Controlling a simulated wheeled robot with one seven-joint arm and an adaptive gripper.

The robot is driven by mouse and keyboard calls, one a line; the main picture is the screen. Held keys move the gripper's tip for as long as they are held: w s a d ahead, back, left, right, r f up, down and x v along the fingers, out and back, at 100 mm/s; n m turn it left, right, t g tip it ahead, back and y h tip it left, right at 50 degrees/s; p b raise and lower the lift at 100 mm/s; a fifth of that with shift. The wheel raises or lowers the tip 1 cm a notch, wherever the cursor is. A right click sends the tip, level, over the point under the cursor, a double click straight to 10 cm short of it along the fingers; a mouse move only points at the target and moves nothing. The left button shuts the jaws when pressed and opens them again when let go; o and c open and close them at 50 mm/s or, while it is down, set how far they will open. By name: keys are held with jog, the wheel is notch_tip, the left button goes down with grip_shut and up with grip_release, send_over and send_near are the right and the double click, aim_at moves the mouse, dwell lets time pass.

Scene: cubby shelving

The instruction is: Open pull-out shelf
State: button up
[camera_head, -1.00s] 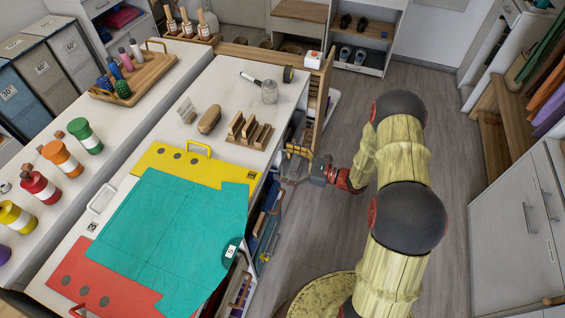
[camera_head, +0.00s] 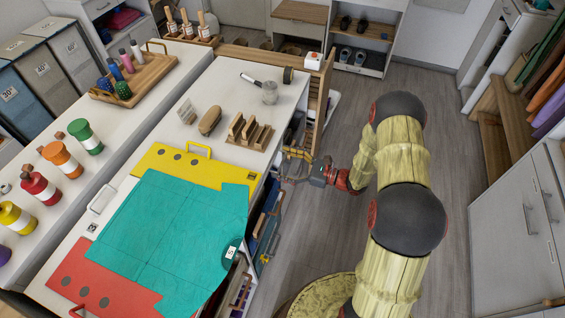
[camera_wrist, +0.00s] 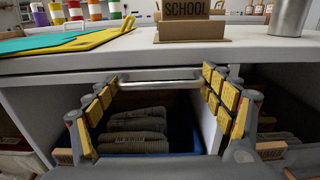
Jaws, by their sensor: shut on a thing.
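The pull-out shelf sits under the white counter. In the wrist view it is an opening with a blue-edged bin (camera_wrist: 203,142) holding dark folded cloths (camera_wrist: 137,127). A metal bar handle (camera_wrist: 160,82) runs across its top, just below the counter edge. My gripper (camera_wrist: 160,84) has one yellow-padded finger at each end of the bar, holding it lengthwise. In the head view my gripper (camera_head: 290,166) is at the counter's right side, below the top, and the shelf front is mostly hidden there.
A wooden "SCHOOL" block (camera_wrist: 190,28) stands above the handle. Open floor (camera_head: 325,225) lies right of the counter; white cabinets (camera_head: 510,220) stand farther right.

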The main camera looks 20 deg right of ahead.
jog(key=shift+w+d, duration=0.1)
jog(key=c, duration=0.5)
jog(key=p+v, duration=0.2)
jog(key=v, duration=2.9)
jog(key=shift+c, duration=0.3)
jog(key=shift+r, duration=0.1)
jog(key=o, duration=1.4)
jog(key=shift+o, duration=1.3)
jog(key=shift+d, duration=0.1)
jog(key=v, duration=1.2)
jog(key=shift+s, duration=0.2)
